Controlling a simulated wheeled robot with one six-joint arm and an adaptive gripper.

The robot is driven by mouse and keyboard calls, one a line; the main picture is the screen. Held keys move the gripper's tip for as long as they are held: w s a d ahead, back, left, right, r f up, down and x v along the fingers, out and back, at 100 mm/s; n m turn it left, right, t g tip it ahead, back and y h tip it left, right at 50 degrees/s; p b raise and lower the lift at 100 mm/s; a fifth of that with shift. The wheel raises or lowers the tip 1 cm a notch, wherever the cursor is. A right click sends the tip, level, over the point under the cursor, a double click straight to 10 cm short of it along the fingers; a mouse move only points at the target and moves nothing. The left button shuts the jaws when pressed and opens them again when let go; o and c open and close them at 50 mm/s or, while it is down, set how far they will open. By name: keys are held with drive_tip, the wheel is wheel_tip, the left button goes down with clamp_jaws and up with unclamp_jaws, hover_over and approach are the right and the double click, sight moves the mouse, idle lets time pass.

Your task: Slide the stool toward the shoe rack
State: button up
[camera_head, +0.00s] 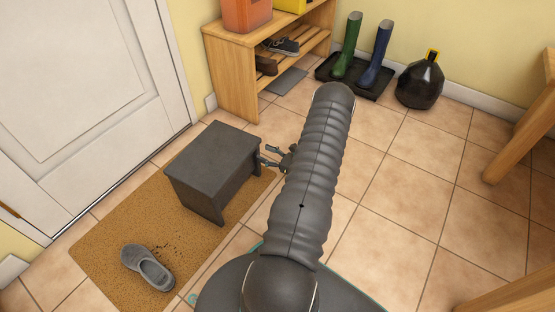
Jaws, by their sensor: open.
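The dark grey stool (216,160) stands upright, partly on the tan doormat, left of my arm. The wooden shoe rack (231,71) stands against the back wall beyond the stool, with bare tiles between them. Dark shoes show on its slatted shelves. My gripper (268,156) is open, its fingers pointing left at the stool's right side, close to its upper right edge. I cannot tell whether the fingertips touch the stool. My arm hides part of the floor right of the gripper.
A grey clog (148,268) lies on the doormat (118,235) with dirt crumbs near it. A white door (95,75) is at left. Wooden furniture (524,125) stands at right.

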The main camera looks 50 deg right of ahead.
drive_tip(key=shift+w+a, duration=0.2)
drive_tip(key=shift+w, duration=1.05)
clamp_jaws()
